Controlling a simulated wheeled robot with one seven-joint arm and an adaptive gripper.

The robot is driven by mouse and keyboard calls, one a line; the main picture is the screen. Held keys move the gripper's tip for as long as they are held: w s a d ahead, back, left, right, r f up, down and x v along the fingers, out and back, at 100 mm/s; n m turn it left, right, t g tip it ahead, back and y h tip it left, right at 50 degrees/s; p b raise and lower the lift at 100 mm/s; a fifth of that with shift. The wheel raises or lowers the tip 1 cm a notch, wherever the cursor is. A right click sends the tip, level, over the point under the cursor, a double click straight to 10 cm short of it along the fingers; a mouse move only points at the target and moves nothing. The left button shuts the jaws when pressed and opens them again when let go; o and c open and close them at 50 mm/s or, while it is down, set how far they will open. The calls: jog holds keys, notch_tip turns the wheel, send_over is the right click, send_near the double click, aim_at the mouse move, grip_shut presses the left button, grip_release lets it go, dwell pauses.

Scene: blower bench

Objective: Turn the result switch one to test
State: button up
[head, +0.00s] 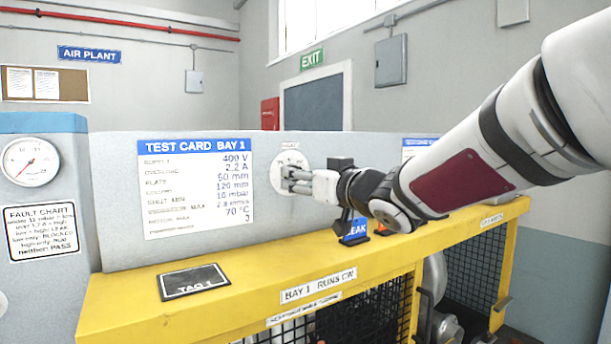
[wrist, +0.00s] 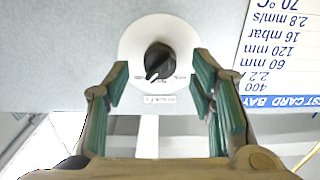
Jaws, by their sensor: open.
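The result switch is a black knob (wrist: 158,61) on a round white plate (wrist: 135,42), fixed to the grey upright panel. Its pale pointer mark aims toward the lower left in the wrist view, where the printing appears upside down. A small label (wrist: 155,99) beside the plate is too blurred to read surely. In the head view the plate (head: 289,158) is partly hidden behind my gripper (head: 292,181), and the knob is covered. My gripper also shows in the wrist view (wrist: 161,84), open, with green-padded fingers on either side of the knob, apart from it and holding nothing.
A test card (head: 195,187) is on the panel left of the switch. A yellow bench rail (head: 235,300) runs below, carrying a dark tag plate (head: 194,281) and a blue LEAK tag (head: 355,231). A pressure gauge (head: 30,161) is at far left.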

jog(key=shift+x, duration=1.2)
jog(key=shift+c, duration=0.2)
jog(key=c, duration=1.1)
jog(key=shift+n, duration=0.3)
jog(key=shift+n+b, duration=2.3)
jog(key=shift+n, duration=1.7)
jog(key=shift+r, duration=0.1)
